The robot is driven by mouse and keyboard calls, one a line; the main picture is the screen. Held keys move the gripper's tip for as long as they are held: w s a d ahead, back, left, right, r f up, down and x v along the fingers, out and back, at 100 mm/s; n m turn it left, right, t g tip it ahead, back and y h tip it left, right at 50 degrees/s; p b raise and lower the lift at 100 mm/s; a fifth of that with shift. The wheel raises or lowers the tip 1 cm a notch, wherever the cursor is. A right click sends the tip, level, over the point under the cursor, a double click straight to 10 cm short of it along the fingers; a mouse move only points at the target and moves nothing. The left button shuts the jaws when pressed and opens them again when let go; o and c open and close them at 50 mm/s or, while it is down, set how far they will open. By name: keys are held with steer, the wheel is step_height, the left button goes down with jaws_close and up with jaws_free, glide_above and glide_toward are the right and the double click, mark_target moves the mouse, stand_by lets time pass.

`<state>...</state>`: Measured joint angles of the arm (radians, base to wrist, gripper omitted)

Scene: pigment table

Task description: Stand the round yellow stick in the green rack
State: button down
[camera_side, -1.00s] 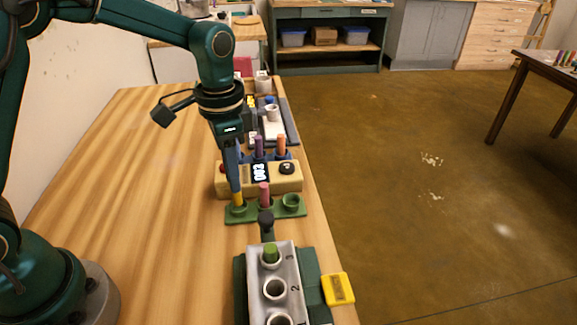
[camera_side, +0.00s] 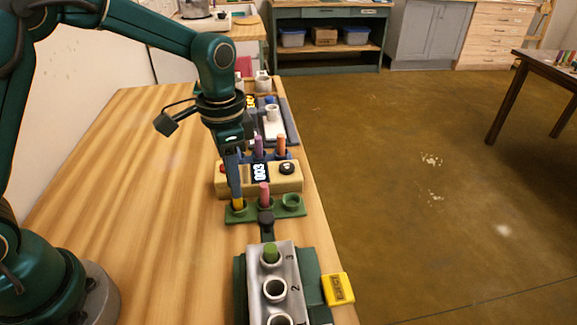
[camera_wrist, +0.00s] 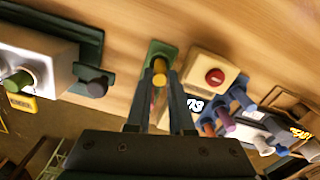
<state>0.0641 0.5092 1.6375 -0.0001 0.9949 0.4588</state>
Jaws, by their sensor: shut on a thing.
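The round yellow stick (camera_side: 238,204) stands about upright at the left cup of the green rack (camera_side: 251,215), its lower end in that cup. My gripper (camera_side: 237,195) points down from above and is shut on the stick. In the wrist view the stick's yellow end (camera_wrist: 160,79) shows between the two fingers (camera_wrist: 160,68), over the green rack (camera_wrist: 158,47). A pink stick (camera_side: 265,194) stands in the rack's middle cup. The right cup (camera_side: 291,201) is empty. The fingers hide the stick's upper part in the side view.
A wooden timer box (camera_side: 288,184) with a red button stands just behind the rack, with a blue holder of purple and orange sticks (camera_side: 280,146) beyond. A grey numbered block (camera_side: 285,270) with a green stick (camera_side: 271,253) is in front. The table's left side is clear.

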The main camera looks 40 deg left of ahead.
stand_by(0.3)
steer(key=c, duration=0.7)
jaws_free()
steer(key=shift+r, duration=4.05)
